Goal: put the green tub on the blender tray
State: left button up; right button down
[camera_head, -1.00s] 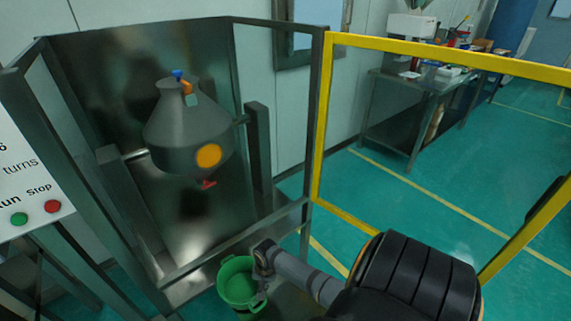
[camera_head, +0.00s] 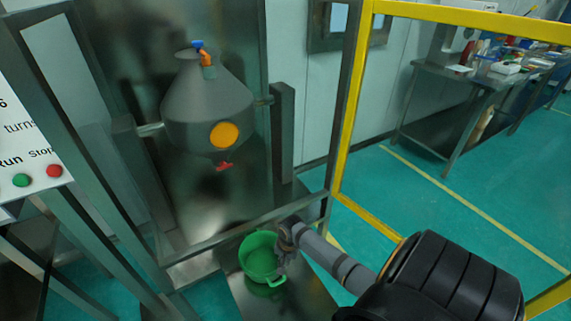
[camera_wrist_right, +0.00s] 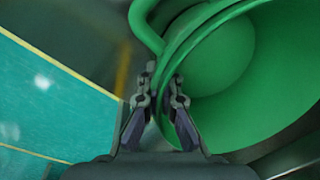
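The green tub (camera_head: 262,262) is open-topped and roughly upright, at the lower middle of the head view. My right gripper (camera_head: 285,240) is at its right side. In the right wrist view the tub (camera_wrist_right: 235,60) fills the upper right, and the fingers of my right gripper (camera_wrist_right: 160,97) straddle its rim, pinching it. A flat grey metal surface (camera_head: 295,300), perhaps the blender tray, lies below the tub in the head view. I cannot tell whether the tub touches it. My left gripper is not in view.
The grey blender vessel (camera_head: 207,112) with an orange disc hangs between metal posts behind the tub. A metal crossbar (camera_head: 195,248) runs in front of it. A yellow guard frame (camera_head: 352,110) stands to the right. A panel with buttons (camera_head: 25,165) is at left.

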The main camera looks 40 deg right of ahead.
jog(key=shift+f, duration=0.2)
jog(key=c, duration=1.9)
grip_release()
jog(key=shift+d, duration=0.15)
jog(key=o, duration=0.4)
pick_arm(q)
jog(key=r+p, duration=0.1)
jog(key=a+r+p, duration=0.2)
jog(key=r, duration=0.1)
jog(key=shift+p, duration=0.35)
pick_arm(e)
jog(key=r, duration=0.8)
jog(key=s+r, duration=0.1)
jog(key=r, duration=0.3)
jog(key=shift+d+r, duration=0.1)
jog(key=shift+d, duration=0.25)
jog(key=shift+s, duration=0.1)
